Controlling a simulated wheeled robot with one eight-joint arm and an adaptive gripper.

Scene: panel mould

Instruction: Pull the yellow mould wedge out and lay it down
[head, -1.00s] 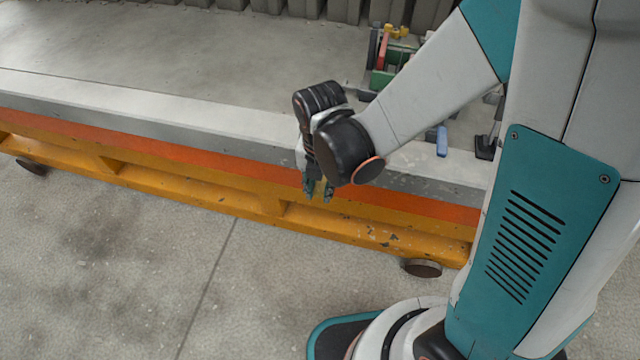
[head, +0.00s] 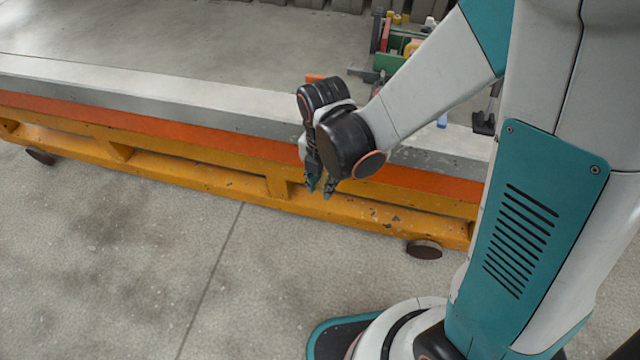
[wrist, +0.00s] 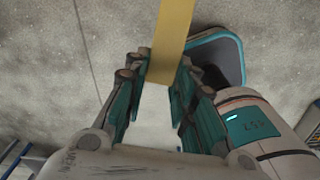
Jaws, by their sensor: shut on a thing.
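The yellow mould wedge (wrist: 169,38) shows in the wrist view as a flat yellow bar. It runs from between the fingers up out of the top of the picture, so its far end is cut off. My gripper (wrist: 158,78) is shut on it near its lower end. In the head view my gripper (head: 321,188) points down in front of the mould table's (head: 215,152) orange side, and the wedge cannot be made out there. The wrist view shows concrete floor behind the wedge, with no contact visible.
A green and yellow fixture (head: 395,60) and a small blue block (head: 442,121) stand on the table behind my arm. The table top at left and the floor (head: 110,250) in front are clear.

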